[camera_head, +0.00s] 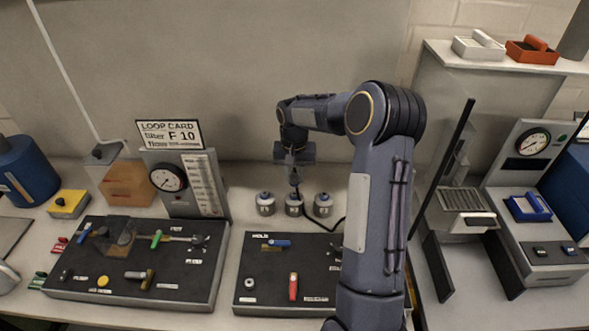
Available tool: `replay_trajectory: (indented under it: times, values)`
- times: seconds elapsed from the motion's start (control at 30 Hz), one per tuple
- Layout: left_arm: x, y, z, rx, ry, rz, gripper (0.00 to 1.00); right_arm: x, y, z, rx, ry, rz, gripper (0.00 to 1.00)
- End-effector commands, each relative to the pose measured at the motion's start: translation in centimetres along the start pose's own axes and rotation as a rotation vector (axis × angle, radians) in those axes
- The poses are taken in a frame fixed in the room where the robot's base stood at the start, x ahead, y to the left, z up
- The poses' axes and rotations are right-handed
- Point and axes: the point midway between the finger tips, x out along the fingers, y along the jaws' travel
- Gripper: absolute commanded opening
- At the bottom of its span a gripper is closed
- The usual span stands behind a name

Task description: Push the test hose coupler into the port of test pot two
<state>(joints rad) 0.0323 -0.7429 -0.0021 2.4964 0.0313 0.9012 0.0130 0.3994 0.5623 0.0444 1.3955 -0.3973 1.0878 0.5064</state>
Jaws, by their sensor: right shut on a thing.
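Three small pale test pots stand in a row at the back of the bench: a left pot (266,204), a middle pot (293,206) and a right pot (323,205). Their labels are too small to read surely. My right gripper (295,172) points down over the middle pot and is shut on the dark test hose coupler (295,187). The coupler's lower end is at the top of the middle pot. I cannot tell whether it is in the port or just above it. A black hose (339,224) shows right of the pots. My left gripper is out of view.
A dark tool board (250,263) lies in front of the pots, and another board (140,290) lies to its left. A gauge panel (183,185) with a loop card (170,134) stands left of the pots. A press-like stand (466,200) and a gauge station (530,170) are at right.

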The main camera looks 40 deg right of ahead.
Motion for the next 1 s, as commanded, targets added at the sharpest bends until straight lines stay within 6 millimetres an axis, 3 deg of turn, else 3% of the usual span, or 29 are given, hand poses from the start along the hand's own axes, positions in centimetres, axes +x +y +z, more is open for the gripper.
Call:
replay_trajectory:
  times: [0.1,0.4,1.0]
  values:
    - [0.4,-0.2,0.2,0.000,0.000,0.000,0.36,1.4,0.1,0.0,0.000,-0.002,0.001,0.00]
    - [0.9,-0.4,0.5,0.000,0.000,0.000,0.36,3.1,0.0,0.0,-0.001,-0.001,0.000,0.00]
    - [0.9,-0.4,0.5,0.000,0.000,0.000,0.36,3.2,0.0,0.0,0.000,0.000,0.000,0.00]
